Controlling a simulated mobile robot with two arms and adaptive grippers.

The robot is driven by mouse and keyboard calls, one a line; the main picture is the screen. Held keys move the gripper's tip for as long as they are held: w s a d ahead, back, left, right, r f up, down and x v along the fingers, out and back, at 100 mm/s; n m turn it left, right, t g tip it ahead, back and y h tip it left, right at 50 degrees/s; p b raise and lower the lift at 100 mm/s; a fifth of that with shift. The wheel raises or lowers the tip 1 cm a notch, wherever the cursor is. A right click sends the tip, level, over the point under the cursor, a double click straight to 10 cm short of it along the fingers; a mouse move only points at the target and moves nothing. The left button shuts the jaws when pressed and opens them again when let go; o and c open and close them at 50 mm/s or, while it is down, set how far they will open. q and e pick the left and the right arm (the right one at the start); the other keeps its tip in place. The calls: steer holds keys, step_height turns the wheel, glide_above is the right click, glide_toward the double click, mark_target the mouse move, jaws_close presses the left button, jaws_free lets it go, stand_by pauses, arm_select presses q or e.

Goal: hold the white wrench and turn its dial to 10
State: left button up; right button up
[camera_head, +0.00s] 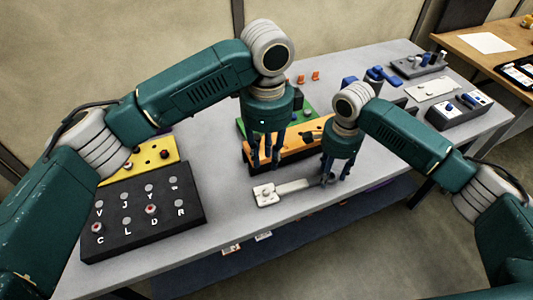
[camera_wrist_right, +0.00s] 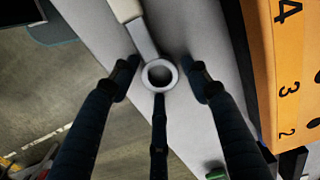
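The white wrench (camera_head: 292,187) lies flat near the front edge of the grey table. Its square head (camera_head: 265,194), with a small round part on top, points left and its ring end is at the right. My right gripper (camera_head: 336,178) is above the ring end. In the right wrist view the ring (camera_wrist_right: 146,80) sits between the spread fingers of my right gripper (camera_wrist_right: 160,80), with gaps on both sides. My left gripper (camera_head: 265,163) hangs fingers down in front of the orange block, behind the wrench's head, apparently open and empty. The dial reading is too small to tell.
The orange block (camera_head: 290,155), with numbers on its side in the wrist view (camera_wrist_right: 285,60), stands close behind the wrench. A black lettered board (camera_head: 125,230) and a yellow block (camera_head: 160,150) are at left. Grey fixtures (camera_head: 455,112) stand at right. The table front left of the wrench is clear.

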steer(key=shift+o, duration=0.5)
step_height(320, 180, up, 12)
stand_by(0.3)
